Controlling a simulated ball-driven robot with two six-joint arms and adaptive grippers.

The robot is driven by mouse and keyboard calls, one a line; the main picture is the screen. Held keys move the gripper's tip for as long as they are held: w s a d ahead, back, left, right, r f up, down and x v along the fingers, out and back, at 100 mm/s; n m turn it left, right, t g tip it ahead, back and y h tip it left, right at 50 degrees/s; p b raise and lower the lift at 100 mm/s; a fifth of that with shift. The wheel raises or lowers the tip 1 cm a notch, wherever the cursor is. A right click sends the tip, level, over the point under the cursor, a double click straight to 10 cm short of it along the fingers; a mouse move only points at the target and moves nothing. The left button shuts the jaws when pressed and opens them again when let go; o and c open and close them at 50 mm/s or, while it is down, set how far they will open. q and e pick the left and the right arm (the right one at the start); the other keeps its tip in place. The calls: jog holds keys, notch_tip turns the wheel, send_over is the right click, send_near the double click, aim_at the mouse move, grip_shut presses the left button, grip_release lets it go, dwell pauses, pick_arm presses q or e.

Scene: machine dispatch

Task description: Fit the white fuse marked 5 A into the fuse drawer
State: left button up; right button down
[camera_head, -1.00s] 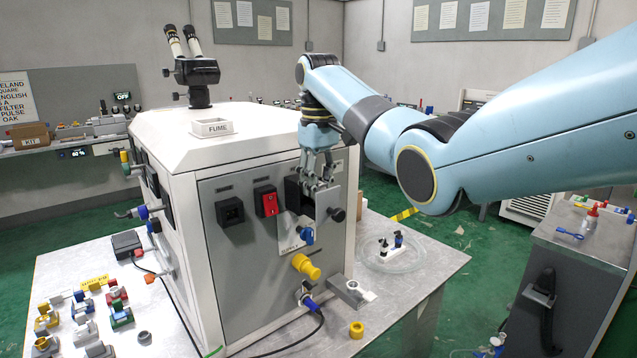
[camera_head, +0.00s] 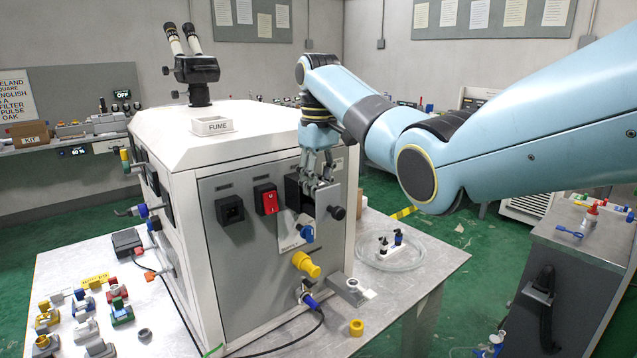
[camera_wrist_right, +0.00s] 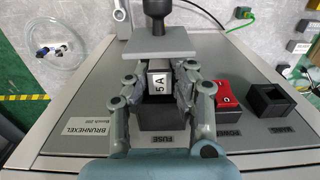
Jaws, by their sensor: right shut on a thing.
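My right gripper (camera_head: 318,184) points down at the front panel of the white and grey machine, over the fuse drawer. In the right wrist view, my right gripper (camera_wrist_right: 160,84) is shut on the white fuse (camera_wrist_right: 158,82), whose "5 A" label faces the camera. The fuse drawer stands pulled out; its grey front plate (camera_wrist_right: 160,45) carries a black knob, which also shows in the head view (camera_head: 337,213). The fuse is between this plate and the panel, above a dark cavity marked FUSE. Its lower end is hidden, so I cannot tell how deep it sits. My left gripper is not in view.
A red rocker switch (camera_head: 267,199) and a black socket (camera_head: 230,209) are left of the drawer. A blue knob (camera_head: 306,234) and a yellow plug (camera_head: 306,264) are below. Several small coloured parts lie on the table at left. A coiled clear tube (camera_head: 405,258) lies at right.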

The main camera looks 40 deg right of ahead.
jog(key=shift+f, duration=0.7)
jog(key=c, duration=1.1)
grip_release()
jog(key=shift+r, duration=0.1)
jog(key=shift+r, duration=1.7)
jog(key=shift+d, duration=0.15)
